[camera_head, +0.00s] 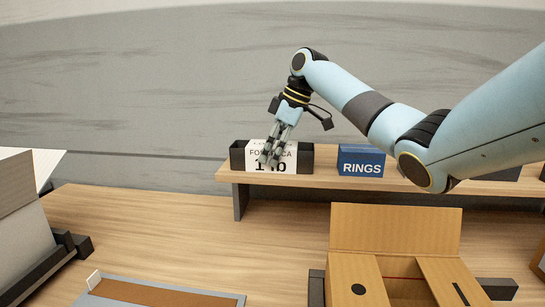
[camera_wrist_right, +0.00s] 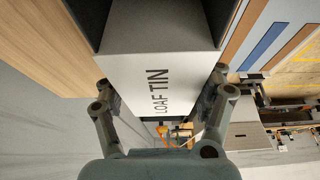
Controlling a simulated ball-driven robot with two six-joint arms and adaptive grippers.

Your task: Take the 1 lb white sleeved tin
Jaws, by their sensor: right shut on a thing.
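A dark tin in a white sleeve (camera_head: 306,158) stands on the raised shelf, its sleeve marked with large dark characters partly hidden by my fingers. My right gripper (camera_head: 269,157) reaches down onto it from above, with its fingers over the sleeve. In the right wrist view the white sleeve (camera_wrist_right: 150,68) reads "LOAF TIN" and lies between the two fingers of the gripper (camera_wrist_right: 163,92), which is shut on it. The tin's weight cannot be read clearly. My left gripper is not in view.
A blue box marked "RINGS" (camera_head: 361,160) stands to the right on the shelf (camera_head: 325,181). An open cardboard box (camera_head: 394,229) sits on the table below, and a brown-surfaced tray (camera_head: 160,294) lies at the front left. The table (camera_head: 150,220) between is clear.

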